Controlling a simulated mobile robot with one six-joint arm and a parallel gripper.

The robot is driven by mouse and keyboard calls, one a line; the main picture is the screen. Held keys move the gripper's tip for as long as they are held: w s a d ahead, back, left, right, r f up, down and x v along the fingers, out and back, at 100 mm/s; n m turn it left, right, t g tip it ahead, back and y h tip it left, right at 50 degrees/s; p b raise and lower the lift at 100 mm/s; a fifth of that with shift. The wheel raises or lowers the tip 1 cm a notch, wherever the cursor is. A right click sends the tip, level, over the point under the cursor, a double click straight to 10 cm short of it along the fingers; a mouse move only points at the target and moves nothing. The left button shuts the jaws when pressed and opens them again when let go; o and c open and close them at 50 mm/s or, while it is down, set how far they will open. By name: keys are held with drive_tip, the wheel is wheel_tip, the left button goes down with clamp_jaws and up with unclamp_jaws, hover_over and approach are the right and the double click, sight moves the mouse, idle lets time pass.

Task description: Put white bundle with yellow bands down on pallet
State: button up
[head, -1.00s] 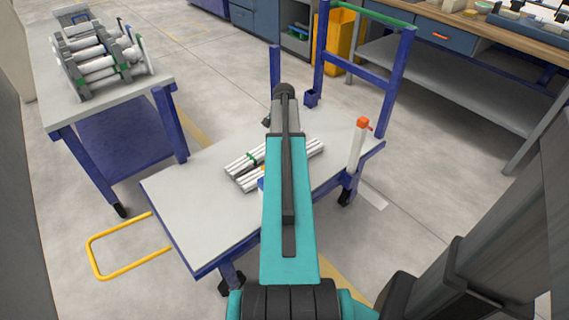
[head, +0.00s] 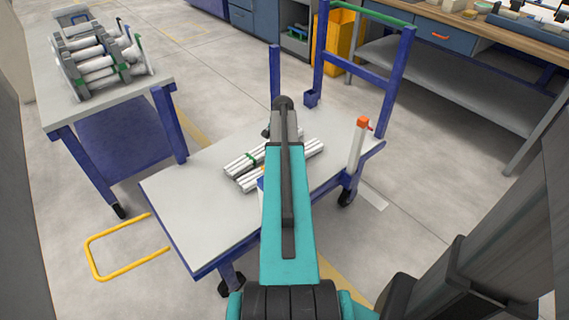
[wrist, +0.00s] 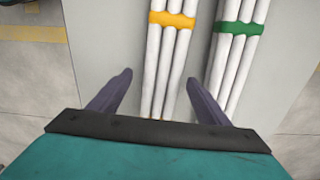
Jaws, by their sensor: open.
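The white bundle with a yellow band (wrist: 154,75) lies on the flat grey top of a blue-framed cart (head: 195,205). In the wrist view its near end reaches between my gripper's spread fingers (wrist: 152,97), with a gap on each side. My gripper is open. A similar white bundle with a green band (wrist: 224,70) lies beside it to the right, apart from it. In the head view my arm hides the middle of the nearer bundle (head: 249,182) and my gripper. Nothing clearly marked as a pallet shows apart from this cart top.
A white post with an orange cap (head: 357,145) stands at the cart's right end, near its upright blue frame (head: 390,85). A second table (head: 150,85) with racked white pipes (head: 95,65) is at the upper left. The cart top's left part is clear.

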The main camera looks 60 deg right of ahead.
idle(0.3)
drive_tip(key=c, duration=1.5)
drive_tip(key=shift+r, duration=0.15)
drive_tip(key=shift+r, duration=0.4)
wheel_tip(320, 180, up, 3)
drive_tip(key=shift+a+f+p, duration=0.1)
drive_tip(key=shift+p, duration=0.25)
drive_tip(key=s+a, duration=0.1)
drive_tip(key=a, duration=0.4)
drive_tip(key=s+a, duration=0.2)
drive_tip(key=a, duration=0.3)
drive_tip(key=s+a+r, duration=0.1)
drive_tip(key=s+a, duration=0.1)
drive_tip(key=a, duration=0.3)
drive_tip(key=shift+r+p, duration=0.1)
drive_tip(key=shift+p, duration=0.25)
